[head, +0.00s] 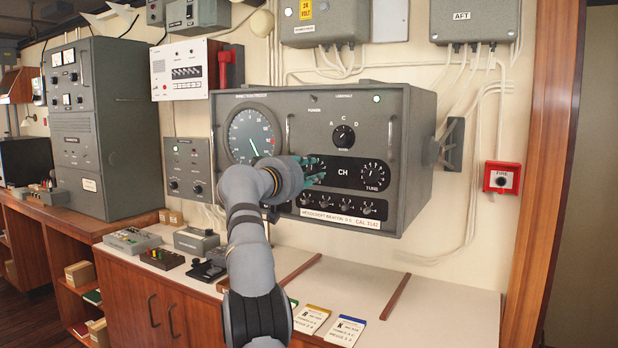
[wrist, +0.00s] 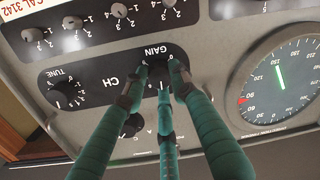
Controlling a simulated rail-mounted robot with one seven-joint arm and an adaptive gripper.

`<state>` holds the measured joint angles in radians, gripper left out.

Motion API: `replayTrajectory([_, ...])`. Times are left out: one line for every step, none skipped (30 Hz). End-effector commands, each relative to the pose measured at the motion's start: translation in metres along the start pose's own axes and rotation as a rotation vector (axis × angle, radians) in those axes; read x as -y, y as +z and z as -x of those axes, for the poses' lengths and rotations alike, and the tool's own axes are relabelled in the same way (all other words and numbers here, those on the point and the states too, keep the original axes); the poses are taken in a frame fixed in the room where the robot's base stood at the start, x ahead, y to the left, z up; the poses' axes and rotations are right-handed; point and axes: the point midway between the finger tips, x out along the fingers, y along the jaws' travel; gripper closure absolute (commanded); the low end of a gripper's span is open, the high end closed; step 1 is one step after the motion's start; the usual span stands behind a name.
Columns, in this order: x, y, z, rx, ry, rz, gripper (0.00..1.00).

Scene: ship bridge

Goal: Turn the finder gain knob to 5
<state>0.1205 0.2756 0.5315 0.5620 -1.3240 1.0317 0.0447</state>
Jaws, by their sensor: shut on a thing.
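The finder unit (head: 372,105) is a grey wall cabinet with a dark control strip marked CH. My gripper (head: 309,171) is at the left end of that strip, in front of the gain knob, which it hides in the head view. In the wrist view, the picture is upside down and my gripper (wrist: 157,80) has its three teal fingers closed around the gain knob, under the GAIN label (wrist: 155,51). The knob is almost wholly covered by the fingertips. Some scale figures show around it, but the pointer's setting cannot be read.
The TUNE knob (head: 374,174) is at the strip's right end, and a selector knob (head: 344,136) is above. A round dial (head: 254,134) with a green needle is on the left. Small knobs (head: 336,205) line the panel below. A counter (head: 440,287) with cards lies underneath.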

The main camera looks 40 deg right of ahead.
Motion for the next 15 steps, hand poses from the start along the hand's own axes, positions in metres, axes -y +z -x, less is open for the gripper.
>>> replayTrajectory([0.0015, 0.0016, -0.0001, -0.002, -0.001, -0.030, 1.00])
replayTrajectory([0.0013, 0.0015, 0.0000, -0.004, -0.001, -0.049, 1.00])
replayTrajectory([0.0010, 0.0012, 0.0001, -0.005, -0.001, -0.070, 1.00])
replayTrajectory([0.0010, 0.0012, 0.0001, -0.006, -0.002, -0.086, 1.00])
replayTrajectory([0.0011, 0.0012, 0.0001, -0.007, -0.002, -0.100, 1.00])
replayTrajectory([0.0010, 0.0012, 0.0001, -0.009, -0.002, -0.117, 1.00])
replayTrajectory([0.0009, 0.0011, 0.0002, -0.010, -0.003, -0.129, 1.00])
replayTrajectory([0.0008, 0.0009, 0.0002, -0.011, -0.003, -0.140, 1.00])
replayTrajectory([0.0007, 0.0008, 0.0002, -0.012, -0.003, -0.151, 1.00])
replayTrajectory([0.0007, 0.0008, 0.0002, -0.012, -0.003, -0.159, 1.00])
replayTrajectory([0.0007, 0.0008, 0.0001, -0.012, -0.003, -0.166, 1.00])
replayTrajectory([0.0007, 0.0008, 0.0001, -0.013, -0.003, -0.174, 1.00])
replayTrajectory([0.0007, 0.0008, 0.0001, -0.013, -0.003, -0.179, 1.00])
replayTrajectory([0.0006, 0.0008, 0.0001, -0.013, -0.003, -0.183, 1.00])
replayTrajectory([0.0006, 0.0007, 0.0001, -0.014, -0.003, -0.187, 1.00])
